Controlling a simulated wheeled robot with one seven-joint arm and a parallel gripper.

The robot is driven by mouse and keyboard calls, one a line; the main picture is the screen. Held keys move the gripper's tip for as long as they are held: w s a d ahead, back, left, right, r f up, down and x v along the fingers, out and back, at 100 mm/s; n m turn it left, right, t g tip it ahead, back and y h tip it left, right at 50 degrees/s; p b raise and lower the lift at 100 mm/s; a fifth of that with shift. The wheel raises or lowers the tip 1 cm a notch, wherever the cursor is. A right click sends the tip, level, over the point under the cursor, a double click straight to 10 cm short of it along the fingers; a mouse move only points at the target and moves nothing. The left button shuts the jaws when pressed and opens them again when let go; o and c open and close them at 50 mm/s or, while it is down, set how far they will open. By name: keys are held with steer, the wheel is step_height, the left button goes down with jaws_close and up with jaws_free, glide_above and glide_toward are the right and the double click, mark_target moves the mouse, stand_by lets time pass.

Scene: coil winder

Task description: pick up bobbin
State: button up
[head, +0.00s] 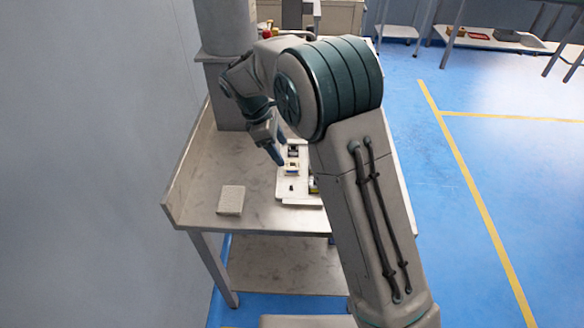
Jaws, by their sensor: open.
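My gripper (276,155) points down over the worktable, open, its fingertips just left of the small parts on a pale flat base (284,187). A small block with yellowish and dark parts (292,168) stands on that base beside the fingertips. It is too small to tell whether this is the bobbin or part of the winder. A small dark piece (291,188) sits nearer the front of the base. My arm hides the right part of the base. I cannot tell whether the fingers touch anything.
The grey worktable (200,182) has a raised left edge by the wall. A light square block (231,200) lies on its front left. A thick grey column (228,95) stands at the back left. Blue floor (430,200) is open to the right; benches stand beyond.

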mark_target(290, 162)
steer(key=x, duration=0.6)
steer(key=shift+d+f, duration=0.25)
steer(key=shift+d, duration=0.05)
steer(key=c, duration=1.1)
